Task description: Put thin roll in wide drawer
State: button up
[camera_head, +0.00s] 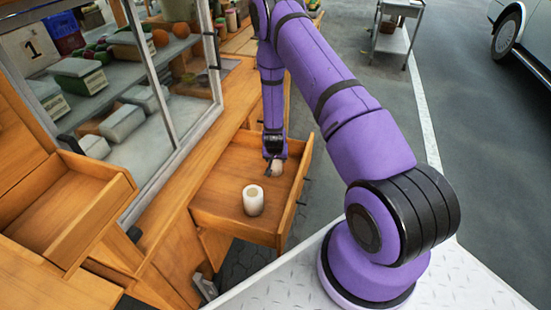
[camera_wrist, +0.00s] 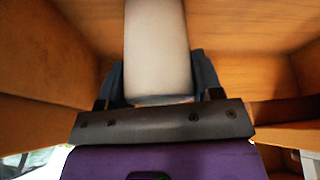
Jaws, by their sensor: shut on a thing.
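My gripper (camera_head: 274,166) is low inside the open wooden drawer (camera_head: 232,218), near its back right side. It is shut on a pale roll (camera_head: 278,168), likely the thin roll, mostly hidden by the gripper in the head view. In the wrist view the roll (camera_wrist: 157,50) sits between the fingers (camera_wrist: 160,85), with drawer walls around it. I cannot tell whether it touches the drawer floor. A second white roll (camera_head: 253,202) stands upright in the same drawer, in front of my gripper and apart from it.
A smaller open drawer (camera_head: 62,232) at the left looks empty. A glass-fronted case (camera_head: 165,120) with boxes and produce stands behind it. Much of the drawer floor around the standing roll is clear. A cart (camera_head: 396,42) and a car (camera_head: 520,35) are far off at the right.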

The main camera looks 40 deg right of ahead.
jog(key=shift+f, duration=0.2)
jog(key=o, duration=0.5)
jog(key=shift+c, duration=0.2)
jog(key=o, duration=0.4)
jog(key=shift+o, duration=0.2)
